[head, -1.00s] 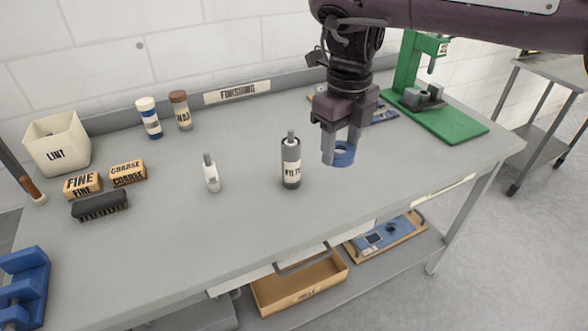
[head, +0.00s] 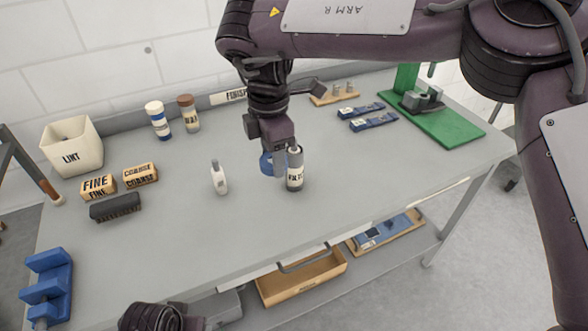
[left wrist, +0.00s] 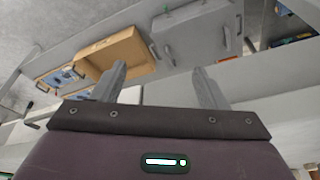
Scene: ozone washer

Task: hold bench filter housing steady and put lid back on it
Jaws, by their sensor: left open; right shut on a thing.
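The filter housing (head: 295,177) is a dark grey cylinder with a pale label and a narrow top, standing upright on the bench. My right gripper (head: 279,168) is shut on a blue ring-shaped piece (head: 266,163), which I take for the lid. It is just left of the housing in the head view. The gripper partly hides the blue piece, and I cannot tell whether it touches the housing. My left gripper (left wrist: 160,85) is open and empty in the left wrist view. In the head view only a dark part of my left arm shows at the bottom edge.
A white bottle (head: 219,177) stands left of the housing. Farther left are a lint bin (head: 72,147), labelled blocks (head: 140,175), a dark brush (head: 115,207) and a blue fixture (head: 47,285). A green press (head: 440,120) stands at right. The bench front is clear.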

